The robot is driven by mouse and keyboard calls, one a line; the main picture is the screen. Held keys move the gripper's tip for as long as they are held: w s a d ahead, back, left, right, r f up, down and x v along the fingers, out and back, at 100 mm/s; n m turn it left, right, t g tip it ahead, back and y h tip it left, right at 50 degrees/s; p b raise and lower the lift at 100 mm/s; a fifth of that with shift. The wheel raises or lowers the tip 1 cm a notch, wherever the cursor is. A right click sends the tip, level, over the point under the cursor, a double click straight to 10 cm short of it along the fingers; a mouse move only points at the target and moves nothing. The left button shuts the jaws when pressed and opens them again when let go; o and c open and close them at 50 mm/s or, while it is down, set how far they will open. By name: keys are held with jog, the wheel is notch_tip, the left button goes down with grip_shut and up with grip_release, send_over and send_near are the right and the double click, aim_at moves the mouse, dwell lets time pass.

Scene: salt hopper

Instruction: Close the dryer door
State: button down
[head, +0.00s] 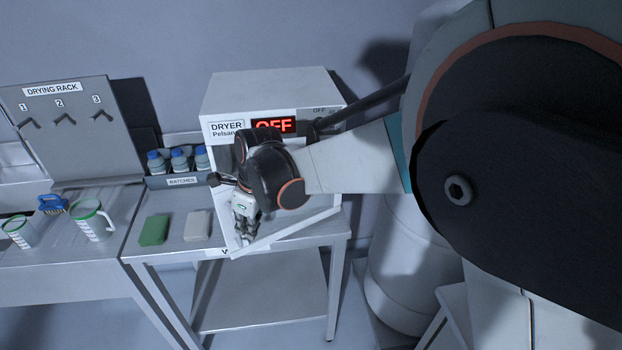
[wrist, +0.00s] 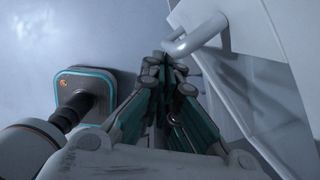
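My wrist and arm hide much of the door and the opening. In the wrist view the pale door (wrist: 255,85) fills the right side, with a curved handle (wrist: 205,35) at the top. My gripper (head: 243,232) is low at the left side of the door. In the wrist view the fingers of my gripper (wrist: 166,60) look shut and empty, their tips close to the handle's end.
Left of the dryer are blue-capped bottles (head: 180,160), a green block (head: 154,230) and a pale block (head: 198,225). A drying rack (head: 70,125) and jugs (head: 92,220) stand farther left. A pale drum (head: 400,275) stands right of the table.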

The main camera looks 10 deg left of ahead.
jog(key=w+a, duration=0.9)
jog(key=shift+w+a, duration=0.25)
jog(key=shift+w, duration=0.1)
